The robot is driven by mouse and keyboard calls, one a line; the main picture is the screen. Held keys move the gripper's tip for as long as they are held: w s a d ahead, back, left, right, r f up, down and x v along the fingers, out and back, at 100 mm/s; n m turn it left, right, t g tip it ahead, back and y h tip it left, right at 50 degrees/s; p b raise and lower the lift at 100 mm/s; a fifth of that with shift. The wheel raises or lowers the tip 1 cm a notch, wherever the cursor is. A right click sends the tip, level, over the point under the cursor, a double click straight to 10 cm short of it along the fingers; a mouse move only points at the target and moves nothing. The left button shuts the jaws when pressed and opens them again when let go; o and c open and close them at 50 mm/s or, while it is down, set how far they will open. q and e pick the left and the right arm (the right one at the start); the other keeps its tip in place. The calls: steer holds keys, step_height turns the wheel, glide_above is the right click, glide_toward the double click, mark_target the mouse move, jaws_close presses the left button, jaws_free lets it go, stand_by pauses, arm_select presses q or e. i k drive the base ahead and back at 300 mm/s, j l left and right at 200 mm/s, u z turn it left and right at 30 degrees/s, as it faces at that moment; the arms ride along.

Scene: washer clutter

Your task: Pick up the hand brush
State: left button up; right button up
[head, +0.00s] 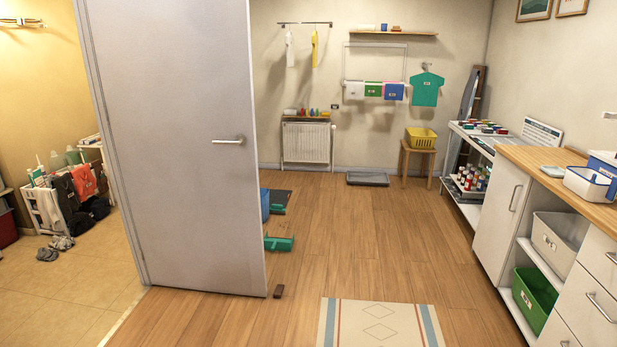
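I cannot make out a hand brush with certainty. A small dark brown block (278,291) lies on the wood floor at the foot of the door's free edge; it is too small to tell what it is. A green object (279,243) sits on the floor just beyond the door, partly hidden by it. Neither of my grippers is in view.
A grey door (175,140) stands open and hides part of the floor behind it. A patterned rug (378,325) lies in front. A wooden counter (560,180) with shelves holding a green bin (533,300) lines the right. The middle floor is clear.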

mark_target(275, 207)
steer(key=i, duration=2.55)
steer(key=i+l+u, duration=0.1)
steer(key=i+u, duration=0.15)
steer(key=i, duration=0.2)
steer(key=i+l+u, duration=0.15)
steer(key=i+u, duration=0.15)
steer(key=i, duration=0.2)
steer(key=i+l+u, duration=0.25)
steer(key=i, duration=0.2)
